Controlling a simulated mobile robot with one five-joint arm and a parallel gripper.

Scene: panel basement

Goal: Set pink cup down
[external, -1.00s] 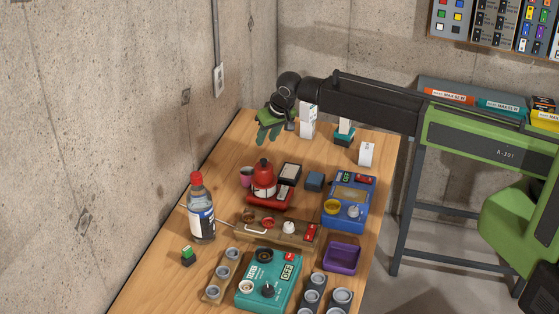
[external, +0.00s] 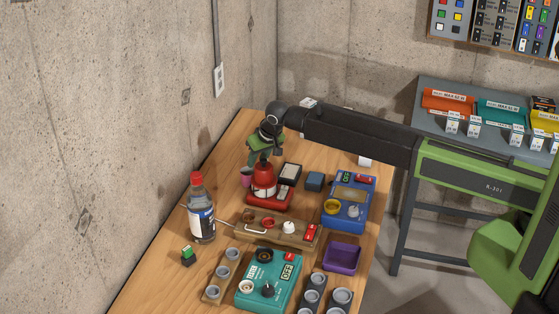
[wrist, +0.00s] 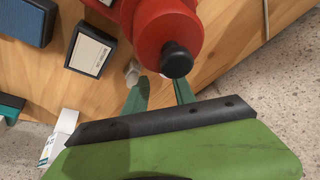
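The small pink cup (external: 246,177) stands on the wooden bench, close to the left of a red round-bodied bottle-like device (external: 263,178). I cannot make the cup out in the wrist view. My gripper (external: 252,161) hangs pointing down just behind and above the cup and the red device in the external view, its tips partly hidden. In the wrist view, its two green fingers (wrist: 160,92) are apart, with no object visible between them. The red device (wrist: 160,30) with its black cap lies just ahead of the fingers.
A clear bottle with a red cap (external: 201,208) stands at the bench's left edge, near the concrete wall. A black-framed box (external: 290,173), a small blue block (external: 314,181) and a blue meter (external: 348,203) stand to the right. Bare wood lies behind them.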

